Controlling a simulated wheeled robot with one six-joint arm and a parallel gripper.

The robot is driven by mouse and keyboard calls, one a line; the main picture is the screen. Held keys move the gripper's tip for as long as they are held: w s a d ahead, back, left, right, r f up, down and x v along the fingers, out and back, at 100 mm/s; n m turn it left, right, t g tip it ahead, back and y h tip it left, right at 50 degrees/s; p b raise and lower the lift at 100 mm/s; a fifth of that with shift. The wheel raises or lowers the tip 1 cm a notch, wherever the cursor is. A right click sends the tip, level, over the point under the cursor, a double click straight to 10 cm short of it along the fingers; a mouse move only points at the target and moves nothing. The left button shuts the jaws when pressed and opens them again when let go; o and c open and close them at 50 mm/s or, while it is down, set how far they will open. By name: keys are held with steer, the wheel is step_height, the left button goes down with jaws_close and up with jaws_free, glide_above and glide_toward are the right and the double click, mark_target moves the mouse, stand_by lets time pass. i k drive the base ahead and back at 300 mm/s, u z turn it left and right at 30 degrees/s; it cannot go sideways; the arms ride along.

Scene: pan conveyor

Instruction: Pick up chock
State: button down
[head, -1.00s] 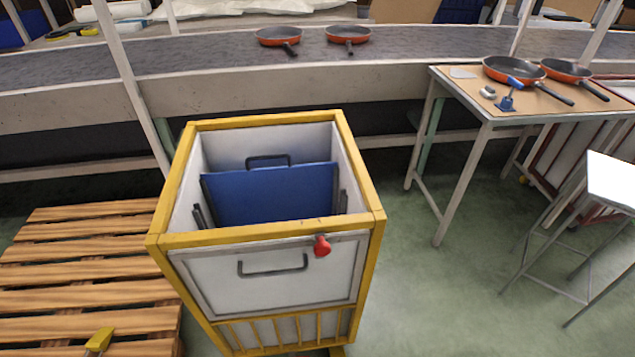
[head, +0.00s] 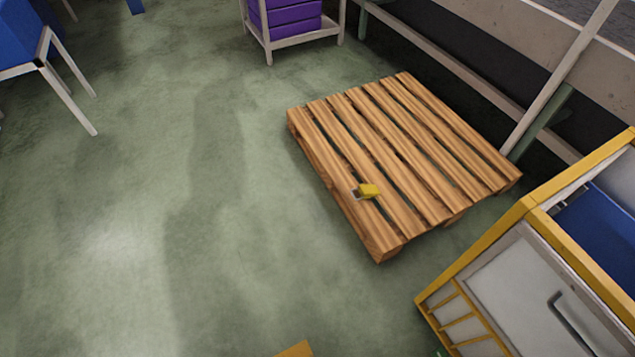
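A small yellow chock (head: 368,190) with a pale end lies on the near-left part of a wooden pallet (head: 435,150). It rests on the slats close to the pallet's left edge, and nothing covers it.
A yellow-framed cart (head: 533,219) with white panels and a blue insert stands right of the pallet. The conveyor's side and legs run behind at the upper right. A rack with purple bins (head: 285,17) is at the top. Green floor (head: 215,220) left of the pallet is clear.

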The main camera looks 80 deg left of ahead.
mark_target(366, 192)
steer(key=u, duration=2.55)
steer(key=i, duration=1.25)
steer(key=z, duration=0.45)
steer(key=i, duration=0.55)
steer(key=z, duration=0.5)
